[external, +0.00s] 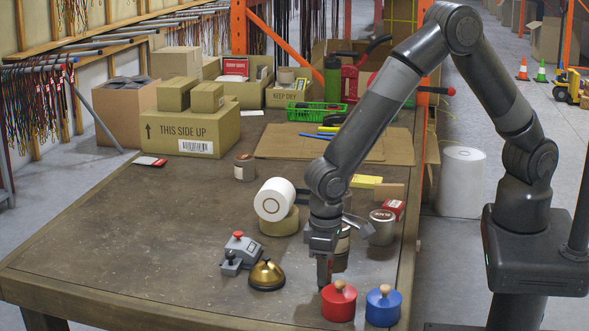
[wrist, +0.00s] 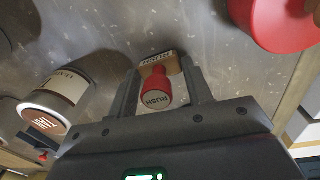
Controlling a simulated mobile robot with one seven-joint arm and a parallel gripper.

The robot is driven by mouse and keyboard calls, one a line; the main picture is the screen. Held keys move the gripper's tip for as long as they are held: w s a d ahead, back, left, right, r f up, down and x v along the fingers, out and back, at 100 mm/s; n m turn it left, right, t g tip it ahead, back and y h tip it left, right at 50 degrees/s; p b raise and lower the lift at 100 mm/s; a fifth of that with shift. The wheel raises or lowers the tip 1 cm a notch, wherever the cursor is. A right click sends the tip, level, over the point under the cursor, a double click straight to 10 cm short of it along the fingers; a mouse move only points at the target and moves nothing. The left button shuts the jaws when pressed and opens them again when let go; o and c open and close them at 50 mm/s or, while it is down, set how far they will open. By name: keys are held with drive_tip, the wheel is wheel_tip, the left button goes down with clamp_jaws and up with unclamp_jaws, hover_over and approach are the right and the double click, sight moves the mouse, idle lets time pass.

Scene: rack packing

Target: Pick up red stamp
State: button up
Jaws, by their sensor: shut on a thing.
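The red stamp (wrist: 158,92) shows in the wrist view, with a red handle marked RUSH and a pale wooden base. It sits between the two fingers of my gripper (wrist: 160,74), which are shut on it. In the external view my gripper (external: 324,272) points down low over the front right of the table. The stamp is mostly hidden there by the fingers. I cannot tell whether its base touches the tabletop.
A red pot (external: 338,304) and a blue pot (external: 383,307) stand close on the right. A brass bell (external: 267,275) and grey device (external: 242,248) are to the left. A white roll (external: 273,200) and a can (external: 382,228) stand behind. The front left tabletop (external: 120,240) is clear.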

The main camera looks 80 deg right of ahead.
drive_tip(key=shift+c, duration=1.1)
drive_tip(key=shift+r, duration=0.1)
